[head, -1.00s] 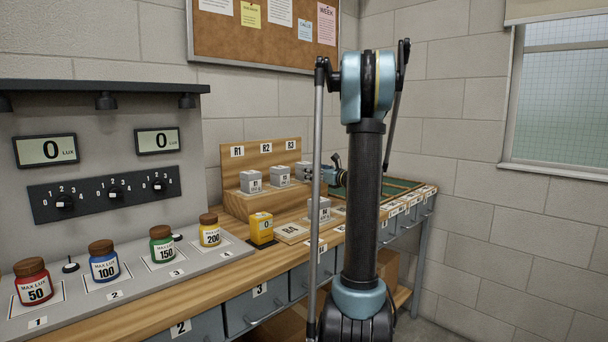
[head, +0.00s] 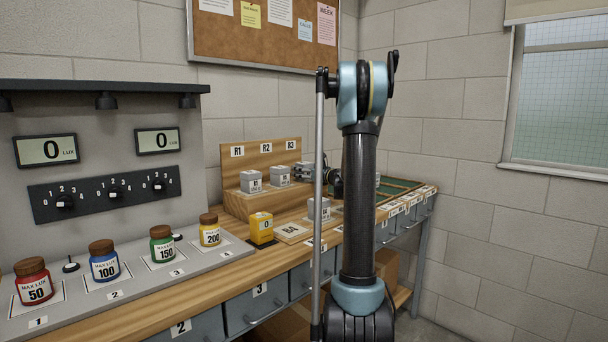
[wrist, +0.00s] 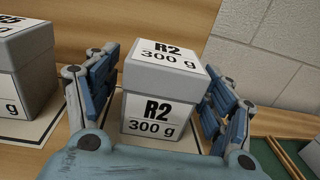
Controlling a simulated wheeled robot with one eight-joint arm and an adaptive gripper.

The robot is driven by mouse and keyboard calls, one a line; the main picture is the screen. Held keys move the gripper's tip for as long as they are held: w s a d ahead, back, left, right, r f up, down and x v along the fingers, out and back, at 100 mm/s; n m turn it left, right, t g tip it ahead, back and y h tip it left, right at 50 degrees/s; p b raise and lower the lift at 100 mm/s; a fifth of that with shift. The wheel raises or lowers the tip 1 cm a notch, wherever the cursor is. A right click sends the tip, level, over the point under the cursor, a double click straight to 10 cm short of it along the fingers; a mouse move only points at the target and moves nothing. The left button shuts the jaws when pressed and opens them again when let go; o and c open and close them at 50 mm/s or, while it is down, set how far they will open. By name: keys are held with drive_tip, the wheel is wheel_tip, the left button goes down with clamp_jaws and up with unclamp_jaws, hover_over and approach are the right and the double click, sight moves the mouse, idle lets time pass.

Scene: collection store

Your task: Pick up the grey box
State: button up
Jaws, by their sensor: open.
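A grey box (wrist: 155,112) labelled R2, 300 g, stands upright on a pale card in the wrist view. My gripper (wrist: 160,88) is open, with one blue finger on each side of this box. Whether either finger touches it, I cannot tell. In the head view, my gripper (head: 308,172) is at the right end of the wooden step, where it largely hides the box there. Other grey boxes stand left of it, one at the left (head: 251,182) and one in the middle (head: 279,176). Another grey box (head: 319,209) sits lower on the bench.
A neighbouring grey box (wrist: 22,75) stands close to my left finger. A green-lined tray (wrist: 282,152) with a wooden rim lies at the right. A yellow device (head: 260,228) and coloured jars (head: 162,246) stand on the bench. The back panel (head: 232,160) rises behind the boxes.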

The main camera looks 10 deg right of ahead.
drive_tip(key=c, duration=1.4)
drive_tip(key=shift+o, duration=0.2)
drive_tip(key=shift+r, duration=0.1)
